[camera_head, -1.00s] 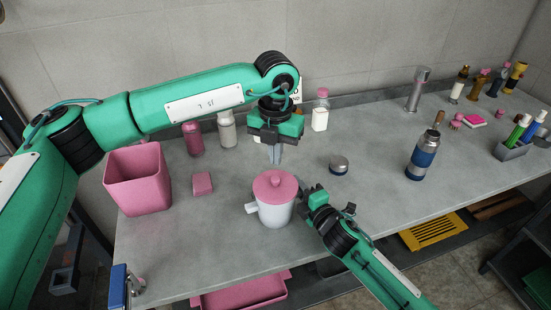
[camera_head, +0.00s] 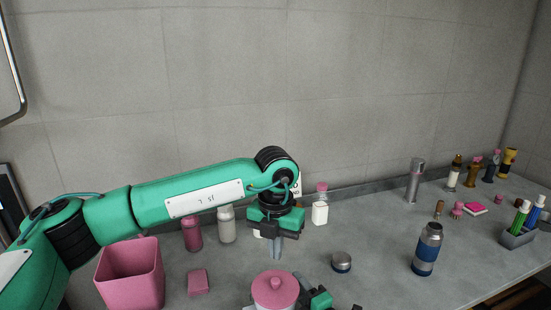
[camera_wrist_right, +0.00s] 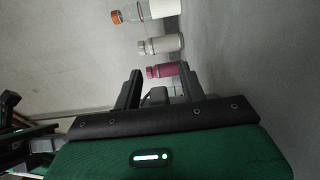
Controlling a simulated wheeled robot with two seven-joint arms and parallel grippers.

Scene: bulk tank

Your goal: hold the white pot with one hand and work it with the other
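The white pot (camera_head: 262,308) with its pink lid (camera_head: 275,287) stands at the bottom edge of the head view. Most of its body is cut off. My left gripper (camera_head: 274,252) hangs above and just behind the lid, fingers down and close together, with nothing visible between them. My right gripper (camera_head: 310,292) is at the pot's right side, partly cut off. In the right wrist view its two fingers (camera_wrist_right: 160,92) stand apart.
A pink bin (camera_head: 130,275) and pink block (camera_head: 198,282) stand left. A pink bottle (camera_head: 192,234), a pale bottle (camera_head: 227,225) and a white bottle (camera_head: 320,212) stand behind. A small metal jar (camera_head: 341,262) and a blue-banded flask (camera_head: 427,250) stand right. Counter between them is clear.

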